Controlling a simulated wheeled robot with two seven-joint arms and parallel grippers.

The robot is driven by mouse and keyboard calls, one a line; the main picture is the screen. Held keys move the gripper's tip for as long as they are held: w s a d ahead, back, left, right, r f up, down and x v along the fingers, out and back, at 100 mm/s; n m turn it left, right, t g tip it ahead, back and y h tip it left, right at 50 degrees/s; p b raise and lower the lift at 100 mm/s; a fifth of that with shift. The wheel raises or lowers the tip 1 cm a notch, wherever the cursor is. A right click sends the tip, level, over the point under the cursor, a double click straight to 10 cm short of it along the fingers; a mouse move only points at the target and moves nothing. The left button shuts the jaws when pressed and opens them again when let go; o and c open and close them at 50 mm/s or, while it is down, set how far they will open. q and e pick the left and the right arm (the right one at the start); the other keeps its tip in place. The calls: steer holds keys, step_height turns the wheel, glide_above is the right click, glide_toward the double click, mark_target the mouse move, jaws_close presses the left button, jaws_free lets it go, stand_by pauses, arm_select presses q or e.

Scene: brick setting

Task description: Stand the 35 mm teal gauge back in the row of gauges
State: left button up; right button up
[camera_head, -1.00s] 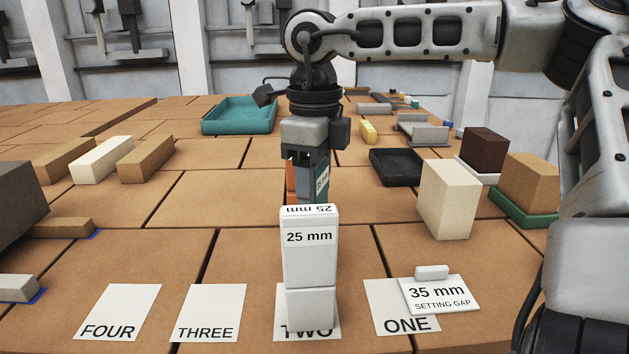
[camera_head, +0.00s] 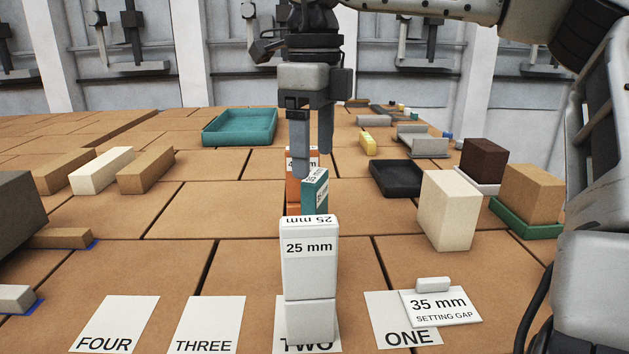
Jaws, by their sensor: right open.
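The teal gauge (camera_head: 316,192) stands upright behind the white 25 mm gauge (camera_head: 309,265), which hides its lower part. Its top label is too small to read surely. An orange gauge (camera_head: 293,190) stands close beside it to the left and is partly hidden; I cannot tell whether they touch. The white gauge stands at the card TWO (camera_head: 280,340). My right gripper (camera_head: 312,165) is open and points down just above the teal gauge, with nothing between its fingers. My left gripper is not in view.
Cards FOUR (camera_head: 118,318), THREE (camera_head: 208,318) and ONE (camera_head: 385,310) lie in front. A 35 mm setting gap sign (camera_head: 440,312) overlaps ONE. A cream block (camera_head: 448,210) and black tray (camera_head: 397,180) lie right; a teal tray (camera_head: 240,128) lies behind.

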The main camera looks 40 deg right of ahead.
steer(key=shift+r, duration=2.35)
steer(key=shift+f, duration=0.1)
